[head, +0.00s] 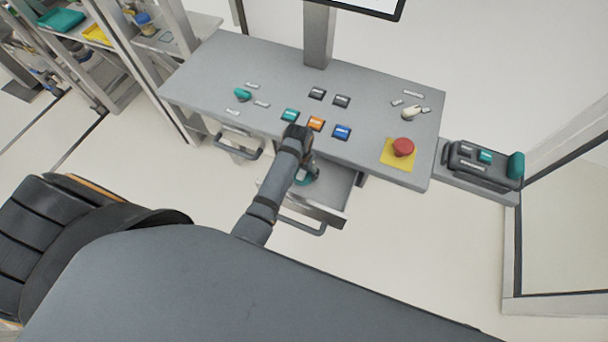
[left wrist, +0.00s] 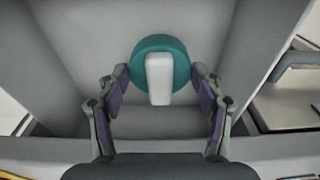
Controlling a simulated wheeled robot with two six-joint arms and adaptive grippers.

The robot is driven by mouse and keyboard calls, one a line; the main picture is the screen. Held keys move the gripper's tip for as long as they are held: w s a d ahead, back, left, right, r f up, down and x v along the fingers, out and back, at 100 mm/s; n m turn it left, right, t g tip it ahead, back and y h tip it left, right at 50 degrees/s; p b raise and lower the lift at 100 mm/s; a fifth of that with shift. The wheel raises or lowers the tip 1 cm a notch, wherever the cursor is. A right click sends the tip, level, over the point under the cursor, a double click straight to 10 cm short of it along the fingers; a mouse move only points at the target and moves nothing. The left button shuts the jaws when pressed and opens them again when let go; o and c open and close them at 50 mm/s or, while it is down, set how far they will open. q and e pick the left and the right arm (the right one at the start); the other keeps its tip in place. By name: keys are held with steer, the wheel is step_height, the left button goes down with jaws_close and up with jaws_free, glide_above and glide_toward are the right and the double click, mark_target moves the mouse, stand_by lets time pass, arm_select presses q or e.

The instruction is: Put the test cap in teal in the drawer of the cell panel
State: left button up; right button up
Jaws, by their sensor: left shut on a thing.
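The teal test cap (left wrist: 180,58), a round disc with a pale bar-shaped grip, sits between the fingers of my left gripper (left wrist: 160,82) in the left wrist view. The gripper is shut on it. In the head view the left gripper (head: 306,170) is over the open drawer (head: 337,188) under the front of the cell panel (head: 215,85), and a little of the teal cap (head: 312,174) shows beside it. The drawer's floor shows behind the cap in the left wrist view; how far the cap is above it I cannot tell. My right gripper is not in view.
The panel top carries a red stop button (head: 403,147) on a yellow plate, teal, orange and blue buttons, a teal knob (head: 243,95) and a pale knob (head: 411,112). Another drawer handle (head: 240,152) is at the left. A pendant-like box (head: 484,163) is at the right.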

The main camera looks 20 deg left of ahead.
mark_target(304, 177)
arm_select(q)
steer(key=f, duration=0.3)
steer(key=shift+d+f+p, duration=0.15)
steer(key=shift+d+p, duration=0.15)
steer(key=shift+p, duration=0.1)
steer(key=shift+f, duration=0.25)
steer(key=o, duration=1.2)
